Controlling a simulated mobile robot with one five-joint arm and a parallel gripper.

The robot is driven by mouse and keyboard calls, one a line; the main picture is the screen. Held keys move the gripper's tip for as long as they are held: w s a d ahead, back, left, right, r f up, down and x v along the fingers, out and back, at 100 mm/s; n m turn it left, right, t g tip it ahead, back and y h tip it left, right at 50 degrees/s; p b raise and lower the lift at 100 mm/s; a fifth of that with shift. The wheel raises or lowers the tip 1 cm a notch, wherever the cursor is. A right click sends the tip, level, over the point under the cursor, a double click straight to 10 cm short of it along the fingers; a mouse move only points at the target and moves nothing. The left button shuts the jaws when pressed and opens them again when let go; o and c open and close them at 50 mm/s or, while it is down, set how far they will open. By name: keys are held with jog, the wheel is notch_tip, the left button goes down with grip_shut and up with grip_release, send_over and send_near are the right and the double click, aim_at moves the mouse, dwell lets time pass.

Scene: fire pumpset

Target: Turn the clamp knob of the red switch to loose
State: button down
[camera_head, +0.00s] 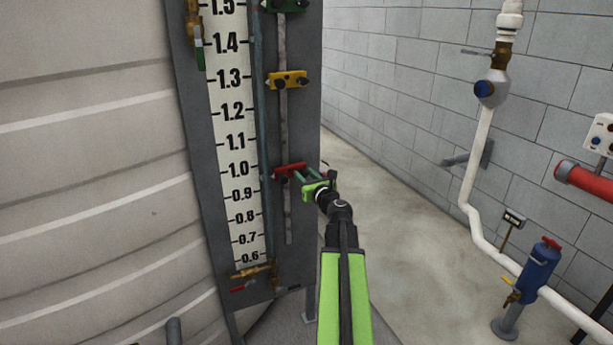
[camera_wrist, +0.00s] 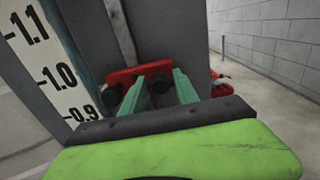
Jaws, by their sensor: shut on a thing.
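The red switch (camera_head: 290,171) is a short red bar on the grey gauge panel, near the 1.0 mark. It also shows in the wrist view (camera_wrist: 138,73), straight ahead of my gripper. Two dark round knobs stand out from it. The left knob (camera_wrist: 111,95) is outside my fingers. The other, the dark knob (camera_wrist: 161,90), sits between my two green fingers. My gripper (camera_head: 297,178) reaches the switch from the lower right; it fills the lower wrist view (camera_wrist: 161,78). Its fingers are shut on that right knob, and they partly hide it.
A yellow switch (camera_head: 288,80) and a green one (camera_head: 286,5) sit higher on the same rail. A brass valve (camera_head: 252,272) is at the panel's bottom. A ribbed tank (camera_head: 85,190) stands left. The floor right of the panel is open, up to white pipe (camera_head: 478,150) and a blue pump (camera_head: 537,272).

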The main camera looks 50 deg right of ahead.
jog(key=shift+n, duration=0.3)
jog(key=n, duration=0.7)
jog(key=shift+a+f+n, duration=0.1)
jog(key=shift+a+n, duration=0.05)
jog(key=shift+n, duration=0.15)
jog(key=n, duration=0.5)
jog(key=shift+f, duration=0.1)
jog(key=n, duration=0.4)
jog(key=shift+n, duration=0.5)
